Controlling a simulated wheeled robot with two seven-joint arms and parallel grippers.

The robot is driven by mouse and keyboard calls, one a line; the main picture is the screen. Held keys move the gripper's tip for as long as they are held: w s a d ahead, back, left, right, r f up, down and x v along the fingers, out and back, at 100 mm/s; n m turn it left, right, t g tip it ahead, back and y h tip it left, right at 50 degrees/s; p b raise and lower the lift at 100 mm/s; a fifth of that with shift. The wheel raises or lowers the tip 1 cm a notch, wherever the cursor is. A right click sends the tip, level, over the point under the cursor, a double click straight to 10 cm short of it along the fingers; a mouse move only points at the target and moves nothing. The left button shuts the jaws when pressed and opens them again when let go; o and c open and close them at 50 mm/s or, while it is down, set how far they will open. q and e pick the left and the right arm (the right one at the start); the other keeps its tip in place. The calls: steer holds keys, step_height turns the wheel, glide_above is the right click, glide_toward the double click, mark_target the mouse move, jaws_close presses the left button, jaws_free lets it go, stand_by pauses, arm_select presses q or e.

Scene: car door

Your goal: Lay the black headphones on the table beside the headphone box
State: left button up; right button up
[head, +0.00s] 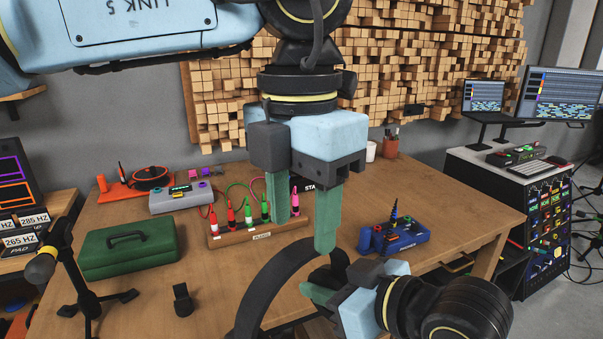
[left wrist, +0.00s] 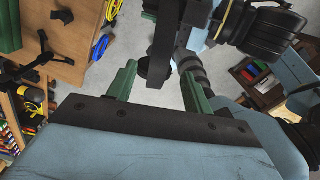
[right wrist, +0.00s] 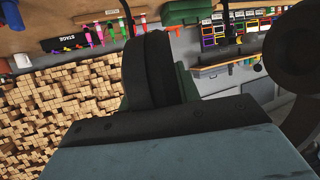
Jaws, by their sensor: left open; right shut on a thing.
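The black headphones (head: 268,277) are in the air at the table's front, their curved band arching down to the left in the head view. My right gripper (head: 326,280) is shut on the band. The band also fills the middle of the right wrist view (right wrist: 148,72). My left gripper (head: 303,236) is open, pointing down just above the right gripper. In the left wrist view, part of the headphones (left wrist: 164,42) shows between its spread fingers; I cannot tell whether they touch. I cannot make out a headphone box. The wooden table (head: 225,290) lies behind and below.
A green case (head: 130,248) and a small black stand (head: 183,300) are on the left of the table. A wooden rack (head: 262,234) with colored plugs stands mid-table, a blue device (head: 395,237) to its right. A black microphone stand (head: 85,285) rises front left.

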mark_target(302, 249)
arm_select(q)
step_height(302, 249, down, 7)
steer(key=shift+f, duration=0.1)
steer(key=shift+c, duration=0.3)
steer(key=c, duration=0.9)
jaws_close()
arm_select(e)
steer(key=o, duration=1.2)
steer(key=shift+o, duration=0.2)
